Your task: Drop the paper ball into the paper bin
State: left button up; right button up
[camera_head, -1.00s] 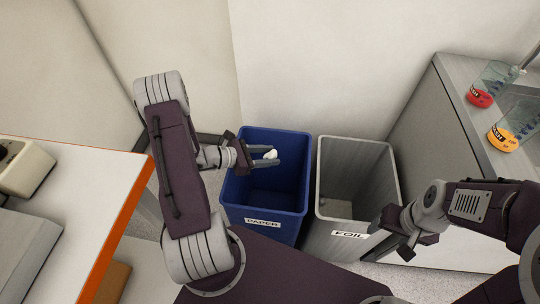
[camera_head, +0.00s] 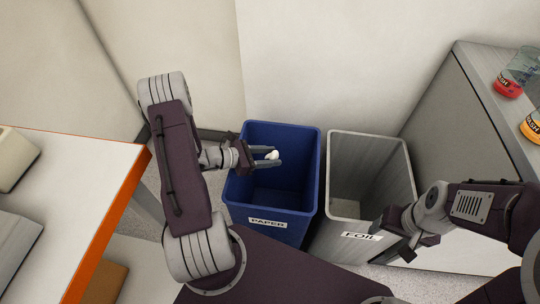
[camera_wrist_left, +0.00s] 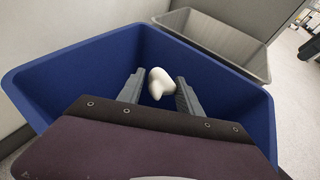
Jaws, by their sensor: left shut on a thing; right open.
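The white paper ball (camera_head: 272,155) is held between the fingers of my left gripper (camera_head: 268,157). In the left wrist view the ball (camera_wrist_left: 161,82) sits between the two grey fingertips (camera_wrist_left: 158,90), with the blue bin's inside behind it. The blue paper bin (camera_head: 232,190), labelled PAPER, stands below, and the gripper is over its opening. The bin's rim also shows in the left wrist view (camera_wrist_left: 70,46). My right gripper (camera_head: 395,243) is open and empty, near the front of the grey bin.
The grey bin (camera_head: 403,180), labelled FOIL, stands just right of the blue one. A white table with an orange edge (camera_head: 115,215) is at the left. A grey counter (camera_head: 450,150) with red- and yellow-lidded jars (camera_head: 509,86) is at the right. A wall stands behind the bins.

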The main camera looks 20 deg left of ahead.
aim_at(273, 155)
pick_arm(q)
jog(key=shift+r, duration=0.1)
jog(key=o, duration=1.4)
jog(key=r+p, duration=0.1)
jog(key=r, duration=0.1)
jog(key=d+r+p, duration=0.1)
jog(key=r+p, duration=0.1)
jog(key=r, duration=0.1)
jog(key=shift+s+d+r, duration=0.1)
jog(key=d+r+p, duration=0.2)
jog(key=d+r, duration=0.3)
jog(key=d, duration=0.5)
jog(key=shift+s+d+r, duration=0.25)
jog(key=shift+s+r, duration=0.1)
jog(key=shift+r, duration=0.05)
jog(key=shift+d, duration=0.1)
